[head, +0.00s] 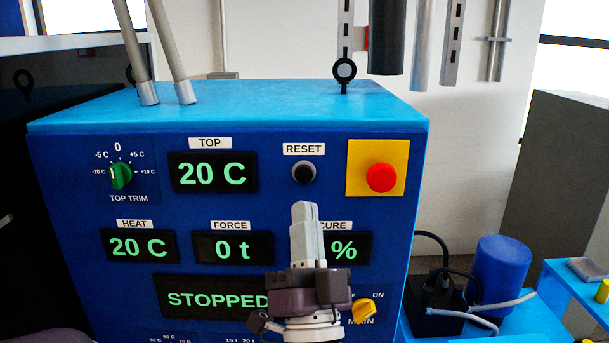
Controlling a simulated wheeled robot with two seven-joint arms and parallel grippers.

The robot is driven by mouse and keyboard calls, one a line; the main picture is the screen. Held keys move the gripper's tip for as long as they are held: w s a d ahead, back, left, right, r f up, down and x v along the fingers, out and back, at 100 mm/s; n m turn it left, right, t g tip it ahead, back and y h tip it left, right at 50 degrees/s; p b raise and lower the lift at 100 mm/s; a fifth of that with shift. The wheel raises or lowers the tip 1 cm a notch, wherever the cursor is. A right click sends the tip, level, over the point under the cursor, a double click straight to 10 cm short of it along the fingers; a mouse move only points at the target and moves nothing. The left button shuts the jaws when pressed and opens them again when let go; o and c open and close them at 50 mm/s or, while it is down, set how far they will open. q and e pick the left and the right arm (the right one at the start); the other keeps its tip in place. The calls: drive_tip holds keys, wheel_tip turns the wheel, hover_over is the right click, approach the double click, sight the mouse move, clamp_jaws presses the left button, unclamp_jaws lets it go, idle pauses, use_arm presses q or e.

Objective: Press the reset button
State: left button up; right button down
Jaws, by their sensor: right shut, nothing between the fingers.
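The reset button (303,172) is a round dark button under the RESET label (303,149) on the front of a blue machine (100,209). My right gripper (305,208) is shut and empty, its fingers pointing up the panel. Its tips appear just below the reset button in the picture, with a small gap between them. How far the tips are from the panel I cannot tell. The gripper hides part of the CURE display and the end of the STOPPED display. My left gripper is not in view.
A red emergency button (381,177) on a yellow plate sits right of the reset button. A green trim knob (121,175) is at the left, and a yellow main switch (363,311) is beside my right gripper. A blue cylinder (502,270) stands at the right.

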sight(304, 173)
drive_tip(key=shift+w, duration=0.15)
drive_tip(key=shift+w+p, duration=0.8)
drive_tip(key=shift+w, duration=3.55)
drive_tip(key=shift+w+b, duration=0.45)
drive_tip(key=shift+b, duration=0.2)
